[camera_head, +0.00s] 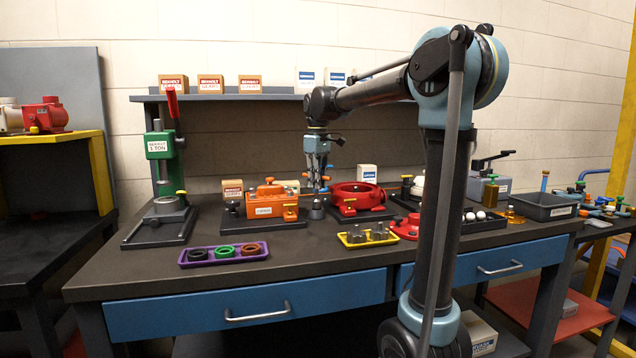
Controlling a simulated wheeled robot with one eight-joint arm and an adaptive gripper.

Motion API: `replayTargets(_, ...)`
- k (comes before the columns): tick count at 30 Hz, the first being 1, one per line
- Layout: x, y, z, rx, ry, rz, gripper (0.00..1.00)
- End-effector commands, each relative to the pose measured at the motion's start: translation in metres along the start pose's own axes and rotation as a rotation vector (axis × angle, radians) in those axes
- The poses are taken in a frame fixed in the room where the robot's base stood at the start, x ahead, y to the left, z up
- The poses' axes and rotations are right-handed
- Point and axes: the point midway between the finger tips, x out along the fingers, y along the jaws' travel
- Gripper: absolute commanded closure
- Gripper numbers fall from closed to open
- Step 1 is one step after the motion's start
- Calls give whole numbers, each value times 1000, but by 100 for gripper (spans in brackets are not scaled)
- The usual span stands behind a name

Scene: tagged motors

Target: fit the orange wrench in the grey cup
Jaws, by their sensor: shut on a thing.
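My gripper (318,183) points down over the middle of the bench, in front of the back shelf. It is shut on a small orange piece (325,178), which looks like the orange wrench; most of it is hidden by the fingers. A small grey cup-like part (316,210) stands just below the gripper, between the orange housing and the red ring. The gap between the held piece and this part is too small to judge.
An orange housing (267,202) stands left of the gripper and a red ring-shaped housing (357,196) right of it. A purple tray (191,262) with rings and a yellow tray (344,241) with grey parts lie in front.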

Motion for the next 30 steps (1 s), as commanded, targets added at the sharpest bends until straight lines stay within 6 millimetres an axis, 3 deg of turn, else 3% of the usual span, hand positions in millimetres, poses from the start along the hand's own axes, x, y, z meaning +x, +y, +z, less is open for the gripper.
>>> replayTargets(30,21,0,0,0,0,0,100)
